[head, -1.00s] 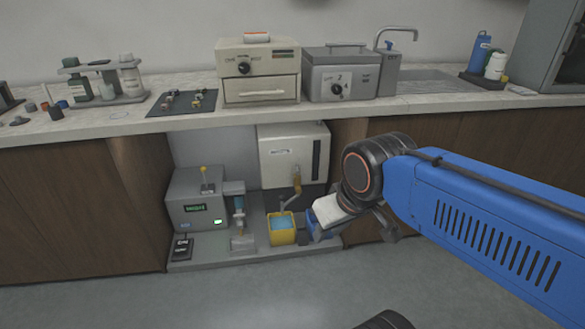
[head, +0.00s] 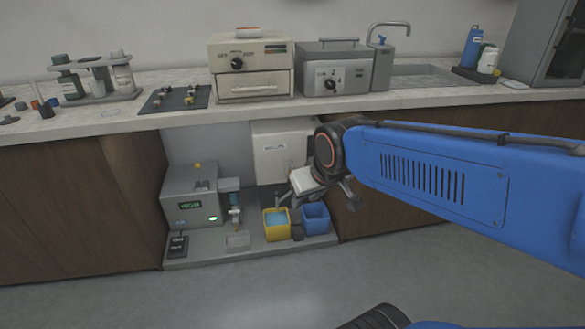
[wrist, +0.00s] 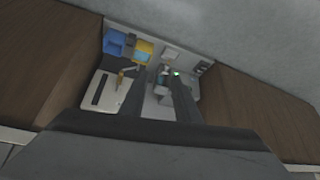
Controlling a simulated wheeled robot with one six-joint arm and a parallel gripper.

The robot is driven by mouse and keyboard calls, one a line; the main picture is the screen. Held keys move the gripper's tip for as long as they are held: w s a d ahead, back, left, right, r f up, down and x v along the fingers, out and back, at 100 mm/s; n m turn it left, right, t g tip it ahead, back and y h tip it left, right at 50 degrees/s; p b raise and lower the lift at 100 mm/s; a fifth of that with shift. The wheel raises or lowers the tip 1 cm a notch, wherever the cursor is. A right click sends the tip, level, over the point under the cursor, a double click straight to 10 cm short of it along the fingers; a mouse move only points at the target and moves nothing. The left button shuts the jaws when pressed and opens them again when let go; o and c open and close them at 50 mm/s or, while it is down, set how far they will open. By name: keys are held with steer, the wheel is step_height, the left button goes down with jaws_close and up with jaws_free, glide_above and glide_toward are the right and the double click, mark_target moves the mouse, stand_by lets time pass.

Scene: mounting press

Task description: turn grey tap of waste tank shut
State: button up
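The waste tank (head: 268,150) is a cream box mounted in the recess under the bench. In the head view my arm covers its right part, and its tap is hidden or too small to make out. The wrist view shows the tank (wrist: 98,92) with a brass-coloured fitting (wrist: 121,80) and a thin grey piece (wrist: 130,69) at its end, probably the tap. My gripper (wrist: 163,73) is open and empty, its two dark fingers apart. In that view the fitting lies left of the left finger. I cannot tell whether they touch.
Below stand a yellow bin (head: 277,230) with blue contents and a blue bin (head: 316,218). A grey device with a green display (head: 190,195) stands left in the recess. Wooden cabinet fronts (head: 80,210) flank the recess.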

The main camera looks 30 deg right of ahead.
mark_target(293, 168)
steer(key=w+d+f+t+h, duration=0.1)
steer(key=w+d+f+t, duration=0.15)
steer(key=w, duration=0.85)
steer(key=w+d+f+m+t, duration=0.1)
steer(key=w+d+f, duration=0.3)
steer(key=w, duration=0.7)
steer(key=w+d+f+t+h, duration=0.1)
steer(key=w+d+f+t, duration=0.2)
steer(key=w, duration=0.8)
steer(key=w+d+f+m+t, duration=0.1)
steer(key=w+d+f, duration=0.25)
steer(key=f, duration=0.25)
steer(key=w+d+f+t, duration=0.1)
steer(key=w+d+f, duration=0.2)
steer(key=w+f, duration=0.2)
steer(key=d+f+m+t+h, duration=0.1)
steer(key=d+f+t+h, duration=0.3)
steer(key=f, duration=1)
steer(key=shift+g+y, duration=0.55)
steer(key=shift+y, duration=0.05)
steer(key=x, duration=0.6)
steer(key=d+x, duration=0.1)
steer(key=x, duration=1)
steer(key=shift+w+d+f, duration=0.15)
steer(key=shift+d+f, duration=0.1)
steer(key=shift+c, duration=0.2)
jaws_close()
